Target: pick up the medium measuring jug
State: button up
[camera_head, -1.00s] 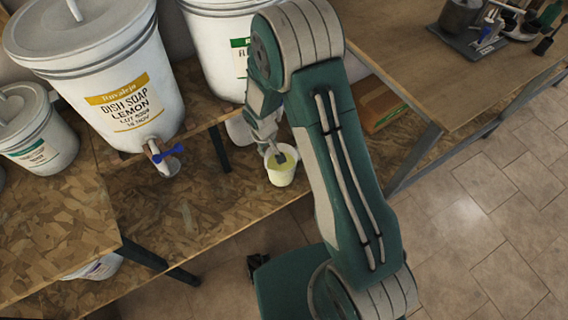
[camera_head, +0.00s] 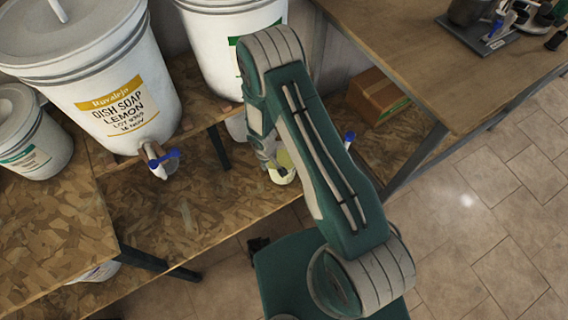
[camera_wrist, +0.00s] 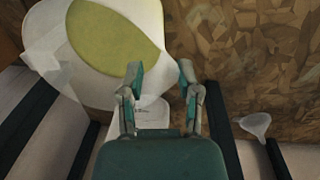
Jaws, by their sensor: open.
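A pale tub or jug with yellow-green inside (camera_head: 284,176) is on the lower wooden shelf, partly hidden by my arm. A large white vessel with yellow-green inside (camera_wrist: 92,70) fills the upper left of the wrist view and looks like the same one. I cannot tell for sure whether it is the medium measuring jug. My gripper (camera_wrist: 160,78) is open, with its fingers apart and nothing clearly between them. It is close to the vessel's lower right side; contact cannot be told. In the head view, the fingertips are mostly hidden by my arm.
A dish soap drum (camera_head: 112,85) with a blue tap (camera_head: 163,160) stands at left. Another white drum (camera_head: 215,50) stands behind my arm. A small translucent funnel-like thing (camera_wrist: 256,125) is at right in the wrist view. A cardboard box (camera_head: 378,97) sits under the right table.

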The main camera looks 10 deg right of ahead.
aim_at(270, 170)
notch_tip(270, 170, down, 5)
jog(key=shift+s+d+r, duration=0.1)
jog(key=shift+d+r, duration=0.05)
jog(key=shift+r, duration=0.05)
jog(key=shift+c, duration=0.3)
grip_shut()
jog(key=shift+r, duration=0.15)
